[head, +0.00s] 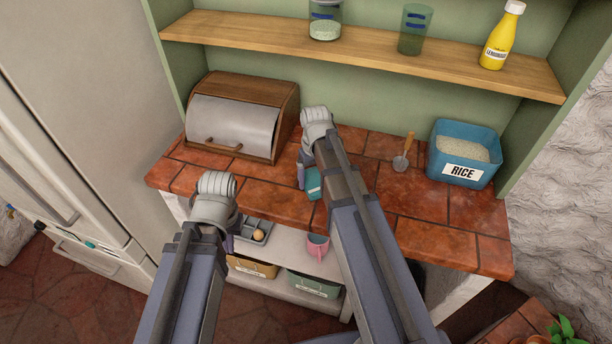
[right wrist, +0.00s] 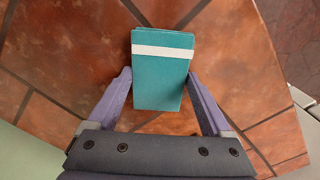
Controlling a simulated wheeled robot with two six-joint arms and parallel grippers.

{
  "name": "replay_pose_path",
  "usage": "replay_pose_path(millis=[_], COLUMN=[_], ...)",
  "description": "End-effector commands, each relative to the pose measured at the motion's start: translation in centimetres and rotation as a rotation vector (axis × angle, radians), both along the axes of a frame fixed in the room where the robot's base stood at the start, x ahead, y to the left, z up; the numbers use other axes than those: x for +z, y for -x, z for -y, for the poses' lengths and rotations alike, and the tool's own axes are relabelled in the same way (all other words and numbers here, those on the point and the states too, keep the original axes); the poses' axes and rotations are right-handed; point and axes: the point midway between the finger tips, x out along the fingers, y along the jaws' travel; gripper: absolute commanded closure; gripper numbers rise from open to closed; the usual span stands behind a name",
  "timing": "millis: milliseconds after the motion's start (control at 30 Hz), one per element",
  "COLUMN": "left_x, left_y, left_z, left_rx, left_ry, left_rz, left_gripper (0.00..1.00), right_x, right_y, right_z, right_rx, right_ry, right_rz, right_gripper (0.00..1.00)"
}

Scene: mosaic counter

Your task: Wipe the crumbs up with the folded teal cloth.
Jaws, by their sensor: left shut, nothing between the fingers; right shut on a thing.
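The folded teal cloth (head: 314,184) lies on the red tiled counter (head: 262,193), partly hidden by my right arm. In the right wrist view the cloth (right wrist: 161,83) shows a white stripe near its far end. My right gripper (head: 304,172) is shut on the cloth, with one finger at each side of it. My left gripper (head: 231,240) is shut and empty, low in front of the counter's front edge. I cannot make out any crumbs in either view; my right arm covers part of the counter.
A wooden bread box (head: 284,106) stands at the counter's back left. A small scoop (head: 401,163) and a blue rice bin (head: 463,173) are to the right. A shelf (head: 370,55) hangs above. Below are a grey tray (head: 262,226) and a pink mug (head: 317,247).

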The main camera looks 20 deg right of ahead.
Motion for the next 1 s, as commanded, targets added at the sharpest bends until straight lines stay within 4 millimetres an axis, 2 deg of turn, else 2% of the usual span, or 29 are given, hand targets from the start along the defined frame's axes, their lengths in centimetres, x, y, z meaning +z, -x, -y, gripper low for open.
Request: replay_pose_path(millis=[367,800,1000], left_x=[0.1,0.3,0.0], left_y=[0.0,0.0,0.0], left_z=[0.0,0.0,0.0], left_rx=[0.0,0.0,0.0], left_ry=[0.0,0.0,0.0], left_rz=[0.0,0.0,0.0], left_gripper=[1.0,1.0,1.0], right_x=[0.1,0.3,0.0], right_y=[0.7,2.5,2.5], right_z=[0.8,3.4,3.5], right_rx=[0.0,0.0,0.002], right_ry=[0.0,-0.002,-0.002], right_rz=[-0.003,-0.002,-0.002], right_gripper=[0.61,0.61,0.61])
